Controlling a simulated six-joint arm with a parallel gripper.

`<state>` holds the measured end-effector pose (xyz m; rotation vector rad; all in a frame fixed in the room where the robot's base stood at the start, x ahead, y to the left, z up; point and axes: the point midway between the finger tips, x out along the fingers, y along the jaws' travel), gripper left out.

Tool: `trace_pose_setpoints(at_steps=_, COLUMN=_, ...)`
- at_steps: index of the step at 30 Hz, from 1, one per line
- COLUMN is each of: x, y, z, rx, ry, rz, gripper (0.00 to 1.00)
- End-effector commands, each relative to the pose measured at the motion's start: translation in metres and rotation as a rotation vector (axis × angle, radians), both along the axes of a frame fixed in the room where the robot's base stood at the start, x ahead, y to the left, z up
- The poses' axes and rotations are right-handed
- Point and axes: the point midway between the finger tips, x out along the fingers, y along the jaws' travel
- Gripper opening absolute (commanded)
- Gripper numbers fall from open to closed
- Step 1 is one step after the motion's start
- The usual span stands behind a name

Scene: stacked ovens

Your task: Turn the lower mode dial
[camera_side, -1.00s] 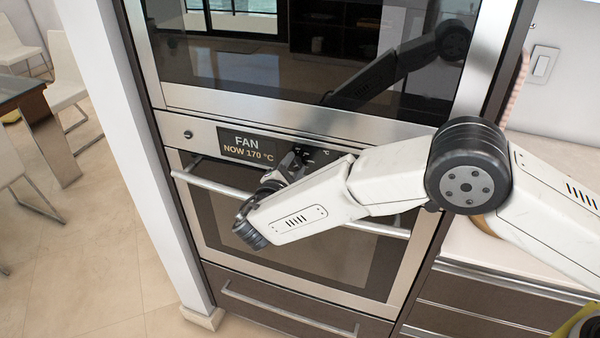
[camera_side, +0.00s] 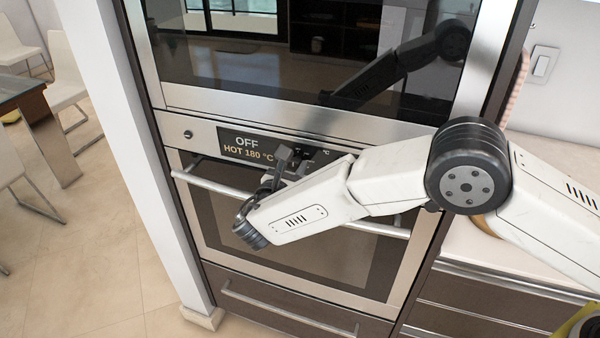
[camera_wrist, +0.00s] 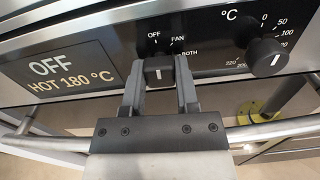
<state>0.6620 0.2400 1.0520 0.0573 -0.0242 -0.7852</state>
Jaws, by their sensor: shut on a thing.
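The lower mode dial (camera_wrist: 158,71) is a dark knob with a white mark in the wrist view, below the printed words OFF, FAN and BOTH. Its white mark points roughly up. My gripper (camera_wrist: 160,84) is shut on this dial, one finger on each side. In the side view my gripper (camera_side: 278,166) reaches the lower oven's panel, and the dial is mostly hidden by it. The display (camera_side: 248,148) reads OFF and HOT 180 °C. It also shows in the wrist view (camera_wrist: 65,75).
A temperature dial (camera_wrist: 267,57) with a printed scale sits to the right of the mode dial. The lower oven's handle bar (camera_side: 215,184) runs below the panel, close under my gripper. The upper oven (camera_side: 300,60) stands above.

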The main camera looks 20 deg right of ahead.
Motion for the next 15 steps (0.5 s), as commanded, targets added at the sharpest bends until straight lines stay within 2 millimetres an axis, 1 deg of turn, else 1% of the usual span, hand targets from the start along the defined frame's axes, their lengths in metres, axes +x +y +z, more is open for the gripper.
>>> trace_pose_setpoints(at_steps=6, x=-0.0003, y=0.0007, z=-0.0009, rx=-0.045, ry=0.048, rz=0.002, gripper=0.00)
trace_pose_setpoints(at_steps=15, x=-0.0004, y=0.0007, z=-0.0011, rx=-0.055, ry=0.059, rz=0.002, gripper=0.00)
